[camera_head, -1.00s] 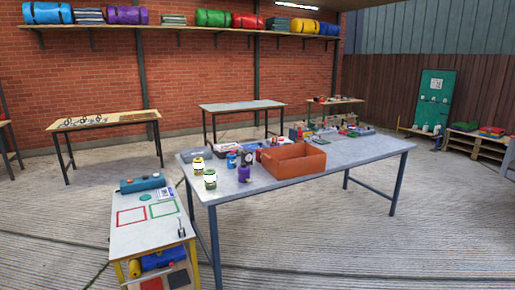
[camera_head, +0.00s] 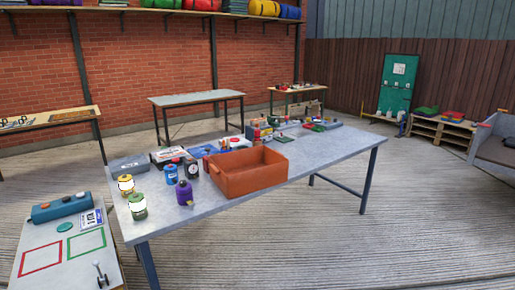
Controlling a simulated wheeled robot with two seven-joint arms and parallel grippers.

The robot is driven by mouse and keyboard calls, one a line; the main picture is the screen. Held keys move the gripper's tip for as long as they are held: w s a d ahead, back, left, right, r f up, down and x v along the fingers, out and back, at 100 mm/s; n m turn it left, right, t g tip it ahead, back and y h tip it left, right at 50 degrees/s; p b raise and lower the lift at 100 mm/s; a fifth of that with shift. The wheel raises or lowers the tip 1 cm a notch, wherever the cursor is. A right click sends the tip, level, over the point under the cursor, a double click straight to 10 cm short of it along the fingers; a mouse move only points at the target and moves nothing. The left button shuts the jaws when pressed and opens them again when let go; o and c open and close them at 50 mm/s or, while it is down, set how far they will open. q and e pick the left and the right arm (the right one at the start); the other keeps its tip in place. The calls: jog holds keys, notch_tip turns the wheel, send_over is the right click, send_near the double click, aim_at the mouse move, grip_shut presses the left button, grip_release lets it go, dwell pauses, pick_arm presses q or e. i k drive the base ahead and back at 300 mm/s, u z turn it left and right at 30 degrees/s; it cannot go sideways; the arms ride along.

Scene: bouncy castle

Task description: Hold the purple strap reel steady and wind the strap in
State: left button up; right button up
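The purple strap reel (camera_head: 184,193) stands on the near left part of the grey work table (camera_head: 330,160), just left of the orange crate. It is small in the view, and I cannot make out the strap or how much of it is out. Neither of my grippers shows in the head view.
The orange crate (camera_head: 249,172) stands right of the reel. Yellow (camera_head: 127,186), green (camera_head: 138,206) and blue (camera_head: 171,174) containers stand to its left. A low side table (camera_head: 60,245) with coloured squares is at the near left. The floor right of the work table is clear.

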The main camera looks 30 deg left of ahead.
aim_at(182, 182)
jog(key=u, duration=0.2)
jog(key=i, duration=1.35)
jog(key=u, duration=0.75)
